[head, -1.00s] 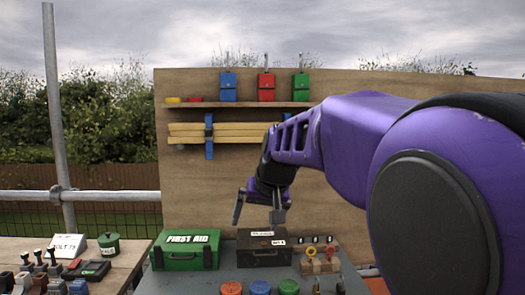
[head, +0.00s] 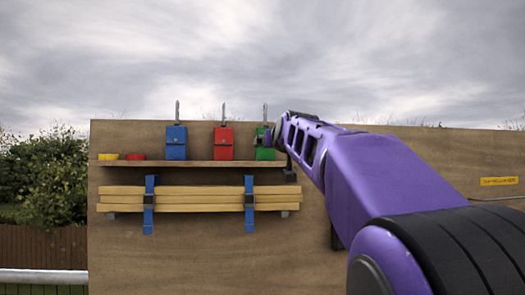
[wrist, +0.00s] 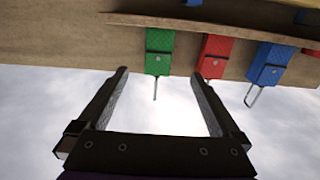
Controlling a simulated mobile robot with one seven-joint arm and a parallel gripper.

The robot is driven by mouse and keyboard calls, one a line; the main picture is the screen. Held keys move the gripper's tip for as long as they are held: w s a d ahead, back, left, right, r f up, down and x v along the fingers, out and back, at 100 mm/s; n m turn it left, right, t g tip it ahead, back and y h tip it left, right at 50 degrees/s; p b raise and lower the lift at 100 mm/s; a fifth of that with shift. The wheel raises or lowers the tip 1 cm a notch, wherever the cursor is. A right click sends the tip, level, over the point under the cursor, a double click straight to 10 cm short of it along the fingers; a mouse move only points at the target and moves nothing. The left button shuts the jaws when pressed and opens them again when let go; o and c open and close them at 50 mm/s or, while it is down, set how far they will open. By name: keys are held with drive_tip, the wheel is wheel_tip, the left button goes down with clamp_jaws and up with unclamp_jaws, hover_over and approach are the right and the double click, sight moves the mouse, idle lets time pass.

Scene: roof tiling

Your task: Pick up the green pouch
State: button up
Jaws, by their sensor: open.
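The green pouch (head: 265,151) stands on the wooden shelf, the rightmost of three pouches, partly hidden behind my arm in the head view. In the wrist view, which looks inverted, the green pouch (wrist: 159,52) shows whole, with a thin metal piece sticking out of its top. My gripper (wrist: 162,80) is open and empty. Its two fingers point toward the board, and the green pouch lies beyond the fingertips, nearer the left finger in the picture. In the head view the fingers are mostly hidden by my arm, close to the pouch.
A red pouch (head: 223,143) and a blue pouch (head: 176,142) stand beside it on the shelf (head: 200,163). Yellow and red round items sit at the shelf's left end. Strapped wooden battens (head: 200,198) hang below. Open sky is above the board.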

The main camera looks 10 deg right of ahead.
sight(261, 154)
drive_tip(key=w+p, duration=0.2)
drive_tip(key=w, duration=0.3)
drive_tip(key=w+r+p, duration=0.1)
drive_tip(key=w+p, duration=0.2)
drive_tip(key=w, duration=0.2)
drive_tip(key=w+p, duration=0.3)
drive_tip(key=w, duration=0.2)
drive_tip(key=shift+w+d+r, duration=0.1)
drive_tip(key=shift+w+r, duration=0.1)
drive_tip(key=shift+w, duration=0.2)
drive_tip(key=shift+w+f+p, duration=0.2)
drive_tip(key=shift+w+p, duration=0.4)
drive_tip(key=shift+w, duration=0.1)
drive_tip(key=shift+c, duration=0.3)
clamp_jaws()
